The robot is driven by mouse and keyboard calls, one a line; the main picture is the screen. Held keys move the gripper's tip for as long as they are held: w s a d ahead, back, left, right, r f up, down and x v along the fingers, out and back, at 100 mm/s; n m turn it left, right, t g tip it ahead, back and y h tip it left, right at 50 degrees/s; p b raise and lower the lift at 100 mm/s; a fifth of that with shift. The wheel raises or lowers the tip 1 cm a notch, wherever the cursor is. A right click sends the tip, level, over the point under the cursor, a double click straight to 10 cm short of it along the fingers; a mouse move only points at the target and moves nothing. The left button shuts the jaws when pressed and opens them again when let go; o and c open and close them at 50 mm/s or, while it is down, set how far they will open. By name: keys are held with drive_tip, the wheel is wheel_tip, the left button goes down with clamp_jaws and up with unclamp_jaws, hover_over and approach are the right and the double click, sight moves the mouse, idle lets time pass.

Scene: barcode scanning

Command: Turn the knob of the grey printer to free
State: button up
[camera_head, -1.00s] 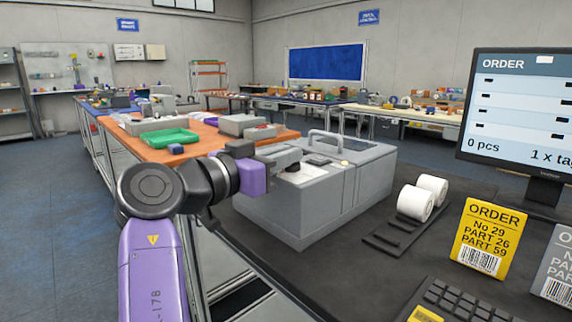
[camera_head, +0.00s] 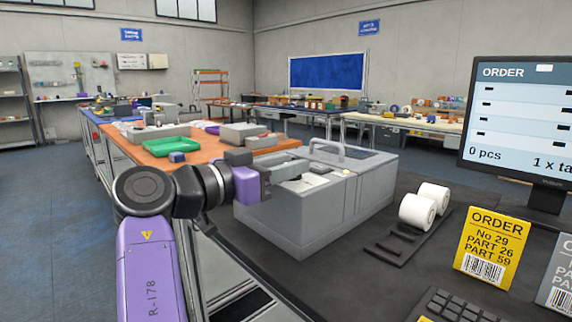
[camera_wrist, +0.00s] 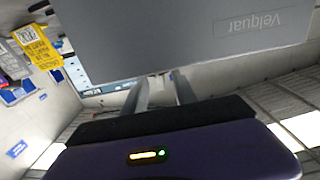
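The grey printer (camera_head: 318,214) stands on the dark bench in the middle of the head view, with a handle on top. In the wrist view, a grey panel (camera_wrist: 215,28) with upside-down "Velquar" lettering fills the top. My gripper (camera_head: 291,168) is over the near left part of the printer's top, and I cannot tell whether it touches. Its two grey fingers also show in the wrist view (camera_wrist: 160,85), with a gap between them and nothing clearly held. I cannot make out the knob; my gripper may hide it.
Right of the printer are white label rolls (camera_head: 425,205) on a dark holder, a monitor (camera_head: 520,120), a yellow order card (camera_head: 490,246) and a keyboard (camera_head: 455,305). Behind is an orange table with a green tray (camera_head: 170,145). Floor at left is clear.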

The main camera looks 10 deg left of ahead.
drive_tip(key=shift+a+r, duration=0.1)
drive_tip(key=shift+s+a, duration=0.2)
drive_tip(key=shift+s, duration=0.05)
drive_tip(key=p+v, duration=0.1)
drive_tip(key=v, duration=0.6)
drive_tip(key=shift+s, duration=0.1)
